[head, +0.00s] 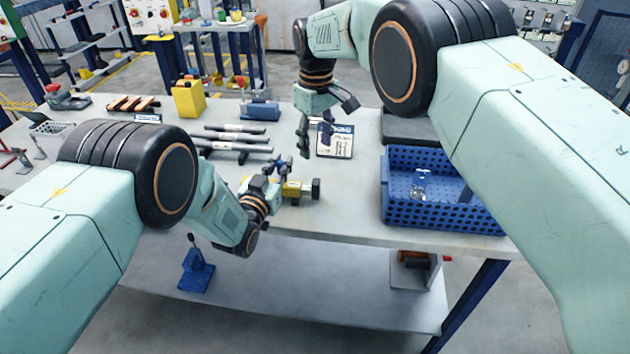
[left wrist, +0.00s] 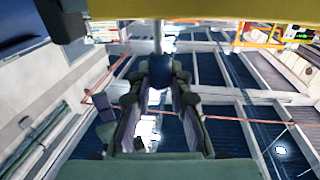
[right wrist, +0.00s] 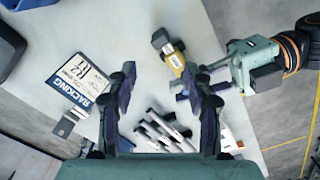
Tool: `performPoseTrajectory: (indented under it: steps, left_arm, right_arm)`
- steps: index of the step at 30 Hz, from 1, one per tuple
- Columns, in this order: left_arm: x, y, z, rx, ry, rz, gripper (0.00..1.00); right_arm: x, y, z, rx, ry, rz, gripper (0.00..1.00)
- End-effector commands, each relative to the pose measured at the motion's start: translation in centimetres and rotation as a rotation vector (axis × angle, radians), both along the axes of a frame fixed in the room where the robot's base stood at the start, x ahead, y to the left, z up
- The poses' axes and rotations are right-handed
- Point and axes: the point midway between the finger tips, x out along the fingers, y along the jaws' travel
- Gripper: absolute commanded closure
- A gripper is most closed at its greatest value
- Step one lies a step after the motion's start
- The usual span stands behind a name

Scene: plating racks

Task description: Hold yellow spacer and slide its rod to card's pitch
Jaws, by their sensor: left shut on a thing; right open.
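The yellow spacer (head: 293,188) is near the table's front edge, with a dark block (head: 316,188) at its right end. My left gripper (head: 279,178) is shut on the spacer from the left. The right wrist view also shows the spacer (right wrist: 176,61) beside the left gripper (right wrist: 196,88). My right gripper (head: 316,143) is open and empty above the table, behind the spacer. Its two fingers (right wrist: 165,105) stand wide apart. The printed racking card (head: 343,145) lies on the table just right of the right gripper; it also shows in the right wrist view (right wrist: 78,81). Its pitch marks are too small to read.
Several dark rods (head: 240,138) lie on the table left of the right gripper. A blue perforated basket (head: 440,212) stands at the right. Bare table lies between the card and the basket.

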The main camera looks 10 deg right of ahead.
Motion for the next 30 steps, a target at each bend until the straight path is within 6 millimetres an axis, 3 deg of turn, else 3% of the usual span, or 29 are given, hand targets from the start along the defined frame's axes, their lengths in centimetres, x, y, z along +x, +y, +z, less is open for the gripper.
performPoseTrajectory:
  steps: [9,18,23,30]
  left_arm:
    - [-0.2,0.0,-0.5,0.003,0.011,-0.001,1.0]
    - [-0.2,0.0,-0.5,0.004,0.012,-0.001,1.0]
    - [-0.2,0.0,-0.5,0.004,0.012,-0.001,1.0]
    - [-0.2,0.0,-0.5,0.004,0.012,-0.001,1.0]
  right_arm:
    - [-0.1,0.0,0.1,-0.003,0.004,0.458,0.49]
    - [-0.1,0.0,-0.2,-0.003,0.007,0.625,0.49]
    - [-0.2,0.0,-2.1,-0.002,0.008,0.627,0.49]
    - [-0.2,0.0,-6.6,-0.002,0.008,0.625,0.49]
